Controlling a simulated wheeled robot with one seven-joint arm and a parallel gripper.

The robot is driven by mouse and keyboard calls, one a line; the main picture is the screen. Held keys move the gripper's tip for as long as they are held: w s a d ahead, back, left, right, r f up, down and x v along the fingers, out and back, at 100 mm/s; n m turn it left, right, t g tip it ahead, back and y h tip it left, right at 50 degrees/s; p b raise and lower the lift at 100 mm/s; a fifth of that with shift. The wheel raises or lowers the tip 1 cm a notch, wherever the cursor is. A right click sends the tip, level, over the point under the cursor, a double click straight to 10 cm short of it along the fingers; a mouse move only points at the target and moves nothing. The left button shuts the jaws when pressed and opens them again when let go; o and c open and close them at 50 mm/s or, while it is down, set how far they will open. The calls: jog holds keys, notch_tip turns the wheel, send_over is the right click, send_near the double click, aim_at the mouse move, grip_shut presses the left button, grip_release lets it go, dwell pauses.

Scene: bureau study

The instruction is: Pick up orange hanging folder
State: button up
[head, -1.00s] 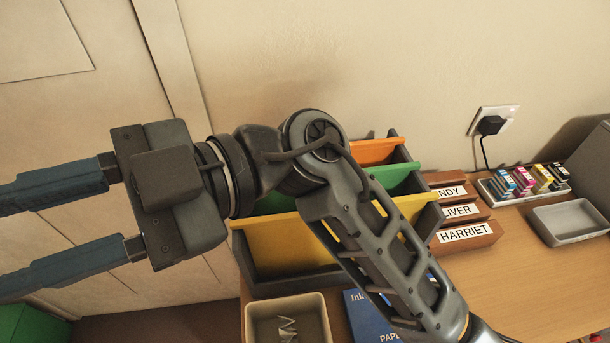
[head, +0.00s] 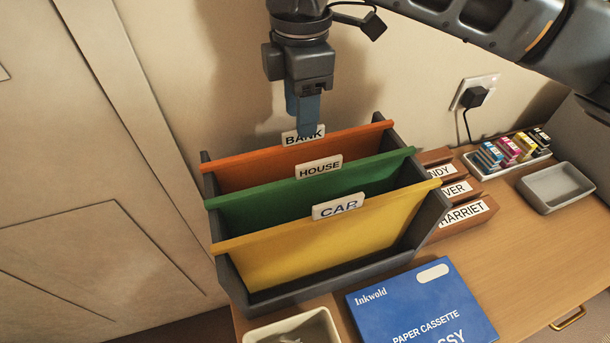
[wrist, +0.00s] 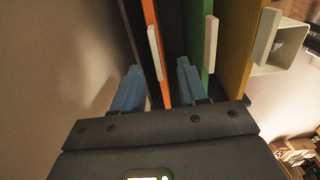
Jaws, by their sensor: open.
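The orange hanging folder (head: 243,169) hangs at the back of a dark grey file holder (head: 441,208), with a white tab reading BANK (head: 291,138). My gripper (head: 308,128) points down at the orange folder's top edge near the BANK tab, partly covering that tab. In the wrist view my gripper (wrist: 158,85) is open, its two blue fingers apart. The orange folder (wrist: 152,40) runs between them, one finger on the wall side, the other between the orange and green folders. Whether a finger touches the folder I cannot tell.
A green folder (head: 260,205) tabbed HOUSE and a yellow folder (head: 300,250) tabbed CAR hang in front. The wall is close behind. A blue paper box (head: 400,305), a pale bin (head: 318,325), wooden name blocks (head: 468,225), ink cartridges (head: 510,148) and a grey tray (head: 556,187) surround the holder.

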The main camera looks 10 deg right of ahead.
aim_at(304, 141)
jog(key=shift+w+d+f, duration=0.15)
jog(key=shift+w+d, duration=0.05)
jog(key=shift+d, duration=0.05)
jog(key=shift+f+p, duration=0.7)
jog(key=shift+f, duration=3)
grip_shut()
